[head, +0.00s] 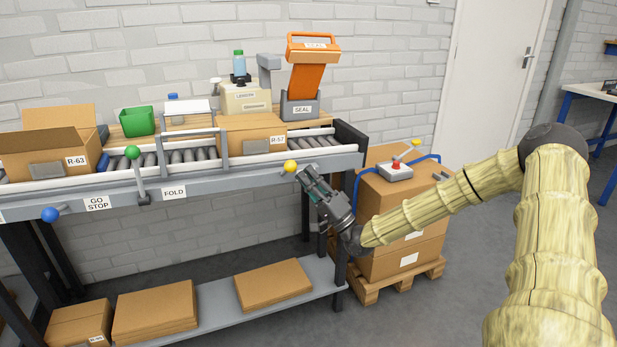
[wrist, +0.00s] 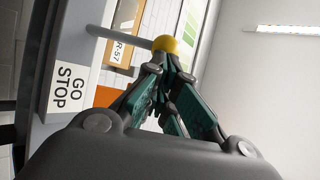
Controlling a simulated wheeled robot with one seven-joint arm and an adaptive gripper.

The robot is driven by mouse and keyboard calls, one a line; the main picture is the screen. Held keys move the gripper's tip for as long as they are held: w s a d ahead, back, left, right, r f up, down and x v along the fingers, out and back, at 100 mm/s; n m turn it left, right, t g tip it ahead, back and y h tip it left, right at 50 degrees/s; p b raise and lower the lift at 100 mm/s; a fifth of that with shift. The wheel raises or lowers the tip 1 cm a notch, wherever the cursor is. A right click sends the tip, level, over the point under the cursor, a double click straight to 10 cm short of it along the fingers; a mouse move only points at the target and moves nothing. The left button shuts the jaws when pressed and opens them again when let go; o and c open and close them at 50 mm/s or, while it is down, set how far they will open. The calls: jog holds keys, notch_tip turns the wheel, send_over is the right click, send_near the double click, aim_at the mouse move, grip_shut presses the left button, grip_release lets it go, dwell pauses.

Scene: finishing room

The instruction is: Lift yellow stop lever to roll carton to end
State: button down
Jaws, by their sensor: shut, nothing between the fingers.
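The yellow stop lever's round knob (head: 290,166) sticks out from the front rail near the conveyor's right end. In the wrist view the knob (wrist: 167,44) sits on a grey rod (wrist: 118,37), right at my fingertips. My gripper (head: 303,172) is shut with nothing between its fingers, its tips just beside the knob. I cannot tell whether they touch it. The carton marked R-57 (head: 250,135) rests closed on the rollers, left of the free rollers at the end; part of it shows in the wrist view (wrist: 125,45).
An open carton R-63 (head: 45,158) stands further left on the rollers (head: 185,157). A green-knobbed lever (head: 133,153) and a blue-knobbed one (head: 50,214) are along the front. An orange sealer (head: 308,75) stands behind. Stacked cartons (head: 400,225) stand right of the conveyor.

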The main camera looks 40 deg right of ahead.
jog(key=v, duration=1.3)
jog(key=shift+w+f, duration=0.2)
jog(key=shift+f, duration=0.15)
